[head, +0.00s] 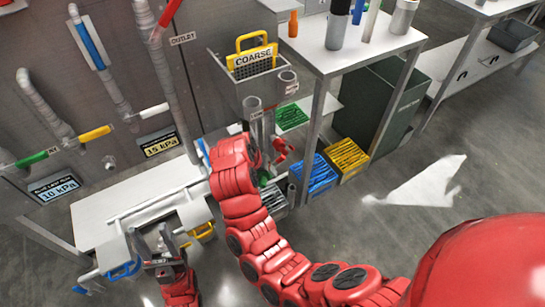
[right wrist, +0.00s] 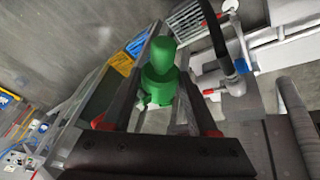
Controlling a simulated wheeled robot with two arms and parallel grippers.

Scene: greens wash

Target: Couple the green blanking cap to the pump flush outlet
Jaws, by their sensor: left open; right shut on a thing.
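The green blanking cap (right wrist: 160,82) is held between the fingers of my right gripper (right wrist: 168,55) in the right wrist view. It has a wide body and a narrower rounded end. In the head view my red right arm hides most of that gripper; a little green shows beside the arm. My left gripper (head: 152,242) is open and empty in front of the white bench at the lower left. An OUTLET sign (head: 183,38) is on the back wall beside a grey pipe. I cannot tell which fitting is the pump flush outlet.
The white bench (head: 95,222) carries white pipes. A tank with a yellow COARSE screen (head: 251,58) stands behind my right arm. Blue (head: 318,176) and yellow (head: 346,158) crates sit under a steel table (head: 318,48). A pipe with a blue part (right wrist: 240,66) is right of the cap. Floor at right is clear.

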